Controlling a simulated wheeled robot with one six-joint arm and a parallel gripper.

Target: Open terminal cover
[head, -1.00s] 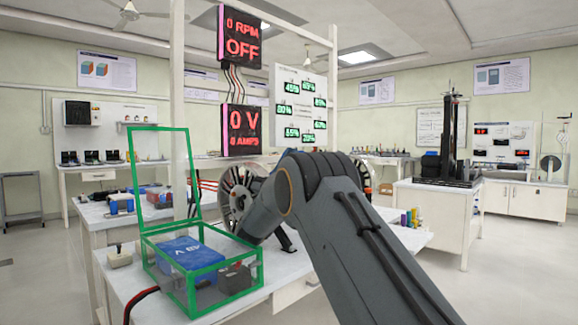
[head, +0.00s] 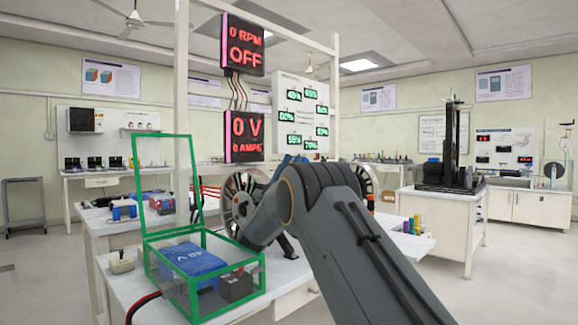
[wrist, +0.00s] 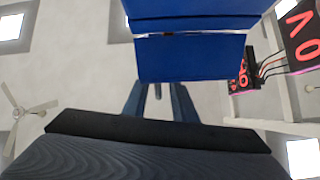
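No part is clearly marked as the terminal cover. A blue boxy thing in two panels with a dark seam (wrist: 195,55) fills the upper middle of the wrist view; I cannot tell if it is the cover. Blue-grey fingers of my gripper (wrist: 158,90) rise toward its lower edge, with a gap between them. Their tips meet or pass behind the blue thing, so contact is unclear. In the head view, a bit of blue (head: 292,160) shows above my arm's bend. My arm hides part of a machine with a spoked wheel (head: 240,200).
A green-framed clear box (head: 200,305) stands at the bench's front left, lid raised, with a blue battery (head: 193,260) inside. A white-topped bench (head: 125,290) carries it. A display reading 0 RPM OFF (head: 242,45) hangs above. Open floor lies at right.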

